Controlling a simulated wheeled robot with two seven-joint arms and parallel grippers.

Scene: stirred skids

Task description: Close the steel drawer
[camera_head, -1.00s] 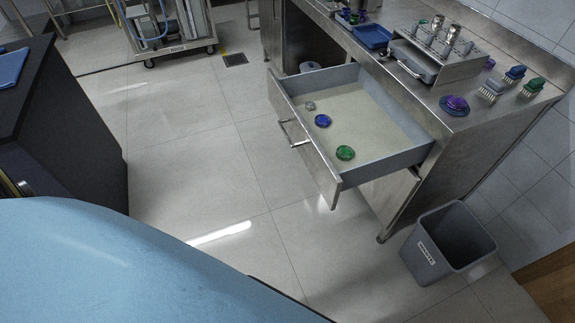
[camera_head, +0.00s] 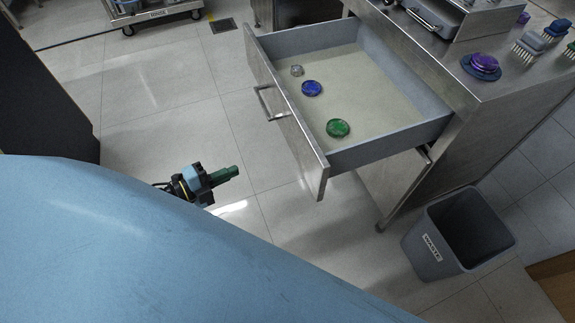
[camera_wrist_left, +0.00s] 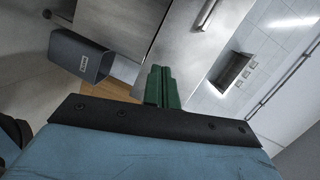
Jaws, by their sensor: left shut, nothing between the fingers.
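The steel drawer (camera_head: 312,165) stands pulled out from the steel bench in the head view. Its front panel carries a bar handle (camera_head: 268,103). Inside lie a blue round dish (camera_head: 312,88), a green round dish (camera_head: 338,128) and a small clear piece (camera_head: 297,70). My left gripper (camera_head: 232,171) is in front of the drawer, to the left of the front panel and apart from it. Its green fingers are shut and empty, and they also show in the left wrist view (camera_wrist_left: 162,86). My right gripper is not in view.
A grey waste bin (camera_head: 425,250) stands on the floor right of the drawer, and it shows in the left wrist view (camera_wrist_left: 82,55). Brushes (camera_head: 528,45) and a purple item (camera_head: 481,65) rest on the bench top. A dark cabinet (camera_head: 45,100) stands left. Floor before the drawer is clear.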

